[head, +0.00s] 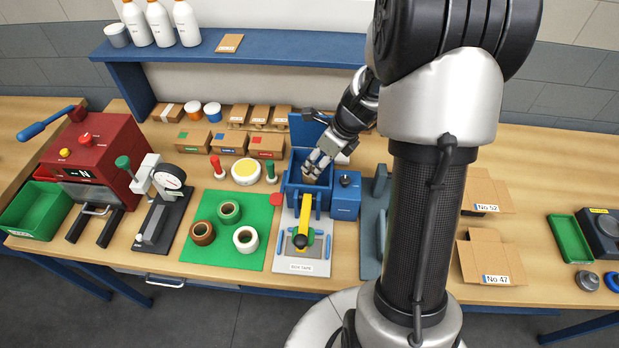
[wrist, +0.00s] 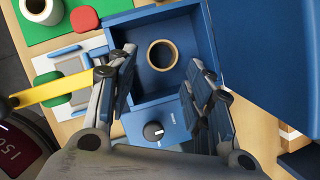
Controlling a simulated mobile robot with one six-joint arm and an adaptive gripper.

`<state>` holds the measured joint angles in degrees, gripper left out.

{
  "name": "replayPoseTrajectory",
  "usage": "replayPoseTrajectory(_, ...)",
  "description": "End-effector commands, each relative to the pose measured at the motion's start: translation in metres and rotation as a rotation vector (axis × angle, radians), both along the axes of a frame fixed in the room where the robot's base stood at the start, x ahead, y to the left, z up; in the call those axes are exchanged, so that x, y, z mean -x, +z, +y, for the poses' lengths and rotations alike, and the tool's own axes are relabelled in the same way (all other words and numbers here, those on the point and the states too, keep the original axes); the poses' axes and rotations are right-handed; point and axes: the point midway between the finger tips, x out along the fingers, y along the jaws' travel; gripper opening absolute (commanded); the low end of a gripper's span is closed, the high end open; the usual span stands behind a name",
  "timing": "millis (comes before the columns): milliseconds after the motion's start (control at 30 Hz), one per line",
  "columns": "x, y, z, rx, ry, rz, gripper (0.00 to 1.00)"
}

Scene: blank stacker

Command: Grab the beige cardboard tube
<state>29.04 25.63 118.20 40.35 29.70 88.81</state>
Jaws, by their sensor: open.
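The beige cardboard tube (wrist: 162,69) stands upright inside an open blue box (wrist: 126,24), seen in the wrist view as a ring with a dark hole. In the head view a beige bit of the tube (head: 309,178) shows in the blue box (head: 293,196), partly hidden by the fingers. My gripper (wrist: 162,62) is open, with one finger to each side of the tube in the wrist picture. No contact with the tube shows. In the head view my gripper (head: 316,168) is at the opening of the box.
A blue lid (head: 305,131) stands raised behind the box. A yellow lever (head: 305,222) is in front, and a blue unit with a dark knob (head: 346,194) is at its right. A green mat (head: 208,252) with several rolls lies left. Small cartons (head: 230,142) stand behind.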

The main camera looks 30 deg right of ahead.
Motion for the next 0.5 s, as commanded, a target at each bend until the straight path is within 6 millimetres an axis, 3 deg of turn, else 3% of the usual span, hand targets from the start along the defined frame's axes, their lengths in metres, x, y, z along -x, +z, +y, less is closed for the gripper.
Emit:
replayPoseTrajectory(100, -0.006, -0.019, 0.004, 0.0, 0.002, 0.0, 0.47)
replayPoseTrajectory(367, -0.012, -0.03, 0.006, 0.0, 0.002, -0.001, 0.47)
replayPoseTrajectory(500, -0.018, -0.049, 0.007, 0.001, 0.003, 0.001, 0.47)
